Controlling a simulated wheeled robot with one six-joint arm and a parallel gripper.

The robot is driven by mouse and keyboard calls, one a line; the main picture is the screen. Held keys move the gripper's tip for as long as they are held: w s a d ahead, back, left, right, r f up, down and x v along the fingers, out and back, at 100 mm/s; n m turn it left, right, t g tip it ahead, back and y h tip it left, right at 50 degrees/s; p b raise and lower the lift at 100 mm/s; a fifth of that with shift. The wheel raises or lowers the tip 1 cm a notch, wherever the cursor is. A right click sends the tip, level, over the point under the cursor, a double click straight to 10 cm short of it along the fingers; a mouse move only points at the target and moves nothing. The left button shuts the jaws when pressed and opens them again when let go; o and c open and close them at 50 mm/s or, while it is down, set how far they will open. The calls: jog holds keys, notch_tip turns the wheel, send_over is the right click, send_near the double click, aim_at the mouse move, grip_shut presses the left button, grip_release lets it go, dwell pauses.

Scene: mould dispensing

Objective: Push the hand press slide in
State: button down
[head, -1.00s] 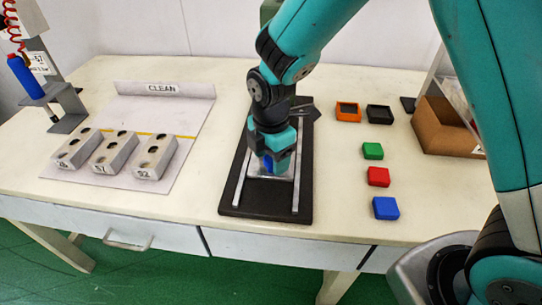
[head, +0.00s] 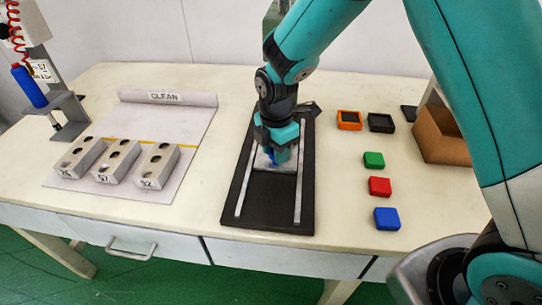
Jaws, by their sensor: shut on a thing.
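The hand press (head: 270,215) is a black base plate with two pale rails, standing mid-table. Its slide (head: 287,167) is a light plate between the rails, around the middle of their length. My gripper (head: 274,158) is over the slide and shut on a small blue part (head: 271,160) on it, probably the slide's handle. My fingers hide most of that part. My arm hides the rear of the press.
Several grey moulds (head: 157,167) sit on a CLEAN mat (head: 190,130) at left. Green (head: 374,160), red (head: 380,187) and blue (head: 387,219) blocks, orange (head: 349,120) and black (head: 380,122) frames, and a brown box (head: 440,135) are at right.

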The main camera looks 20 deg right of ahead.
jog(key=shift+w+d, duration=0.3)
jog(key=shift+w, duration=0.3)
jog(key=c, duration=0.7)
grip_release()
jog(key=shift+a, duration=0.1)
jog(key=shift+c, duration=0.2)
jog(key=shift+s, duration=0.1)
notch_tip(320, 180, up, 18)
jog(key=shift+f, duration=0.25)
